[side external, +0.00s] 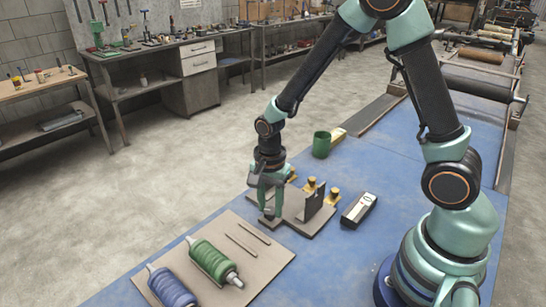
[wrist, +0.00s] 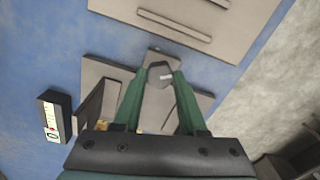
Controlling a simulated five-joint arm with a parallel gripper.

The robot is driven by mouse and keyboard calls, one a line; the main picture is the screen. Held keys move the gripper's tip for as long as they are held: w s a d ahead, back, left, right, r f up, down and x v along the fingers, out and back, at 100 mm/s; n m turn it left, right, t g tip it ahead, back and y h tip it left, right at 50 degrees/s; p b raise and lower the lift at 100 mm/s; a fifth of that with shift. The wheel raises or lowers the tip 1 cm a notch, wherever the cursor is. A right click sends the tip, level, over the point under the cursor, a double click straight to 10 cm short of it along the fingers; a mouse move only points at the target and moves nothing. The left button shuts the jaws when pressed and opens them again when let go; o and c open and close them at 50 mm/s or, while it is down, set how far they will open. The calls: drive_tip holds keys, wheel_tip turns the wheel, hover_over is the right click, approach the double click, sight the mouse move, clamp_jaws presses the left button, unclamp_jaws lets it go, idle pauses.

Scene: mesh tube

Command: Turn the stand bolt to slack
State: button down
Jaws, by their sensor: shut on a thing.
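The stand (side external: 305,222) is a flat grey-brown base with a dark upright plate (side external: 314,201) and brass-coloured knobs (side external: 333,195), on the blue bench top. In the wrist view the stand's base (wrist: 200,103) spreads under my fingers. My gripper (side external: 268,212) points down at the stand's left side. In the wrist view my gripper (wrist: 161,76) is shut on the grey, faceted head of the stand bolt (wrist: 159,71), with one green finger on each side. The bolt is hidden behind the fingers in the side view, and its shank is out of sight.
A black box with a pale top (side external: 359,209) lies right of the stand. A green cup (side external: 321,145) stands behind. A grey board (side external: 272,262) in front carries a green roll (side external: 212,262), a blue roll (side external: 171,287) and two thin rods (side external: 248,233). Blue bench top between them is clear.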

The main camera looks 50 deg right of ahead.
drive_tip(key=n, duration=0.4)
drive_tip(key=shift+n, duration=0.3)
drive_tip(key=n, duration=0.4)
drive_tip(key=shift+n, duration=0.3)
drive_tip(key=n, duration=0.4)
drive_tip(key=shift+n, duration=0.3)
drive_tip(key=n, duration=1)
drive_tip(key=shift+n, duration=0.4)
drive_tip(key=n, duration=0.5)
drive_tip(key=shift+n, duration=0.3)
drive_tip(key=shift+c, duration=2.3)
unclamp_jaws()
